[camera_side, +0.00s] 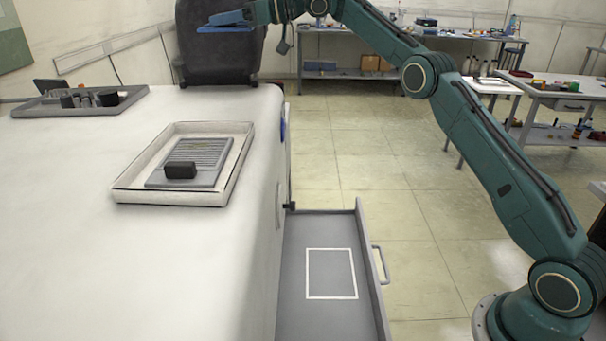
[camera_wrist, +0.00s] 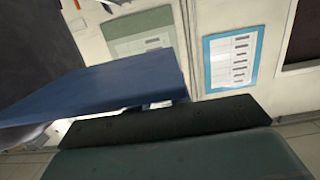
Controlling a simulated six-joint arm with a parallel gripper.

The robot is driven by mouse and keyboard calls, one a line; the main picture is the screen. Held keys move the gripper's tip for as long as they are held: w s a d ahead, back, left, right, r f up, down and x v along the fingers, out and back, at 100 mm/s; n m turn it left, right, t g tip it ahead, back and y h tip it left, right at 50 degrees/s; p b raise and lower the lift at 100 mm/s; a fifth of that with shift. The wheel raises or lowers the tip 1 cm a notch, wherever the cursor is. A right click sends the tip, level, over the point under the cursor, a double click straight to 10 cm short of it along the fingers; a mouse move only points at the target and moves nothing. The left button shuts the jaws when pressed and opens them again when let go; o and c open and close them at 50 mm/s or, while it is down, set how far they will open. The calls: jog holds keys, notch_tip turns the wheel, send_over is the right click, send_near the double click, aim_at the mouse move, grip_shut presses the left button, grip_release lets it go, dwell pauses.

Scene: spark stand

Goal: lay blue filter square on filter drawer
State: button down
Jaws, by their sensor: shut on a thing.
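The blue filter square (camera_side: 222,29) is a thin flat plate held high at the top of the side view, in front of a dark chair-like back. It also fills the left of the wrist view as a blue slab (camera_wrist: 110,85). My gripper (camera_side: 247,17) is shut on its right edge; in the wrist view a dark finger pad (camera_wrist: 165,122) lies against it. The filter drawer (camera_side: 322,320) is grey and pulled open at the bottom centre of the side view. A white outlined rectangle marks its empty floor. My gripper is far above and behind the drawer.
A white tray (camera_side: 122,190) with a ribbed grey plate and a black block (camera_side: 181,170) stands on the white bench (camera_side: 70,250). A dark tray of small parts (camera_side: 30,108) sits farther back. Floor right of the drawer is clear.

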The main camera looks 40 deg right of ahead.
aim_at(236, 115)
jog(key=shift+f, duration=0.15)
notch_tip(236, 115, down, 19)
jog(key=shift+f, duration=0.15)
dwell(1.1)
jog(key=shift+f, duration=0.15)
jog(key=c, duration=1.3)
grip_release()
jog(key=shift+s+d, duration=0.1)
jog(key=shift+d, duration=0.05)
jog(key=v, duration=1.3)
jog(key=shift+s, duration=0.3)
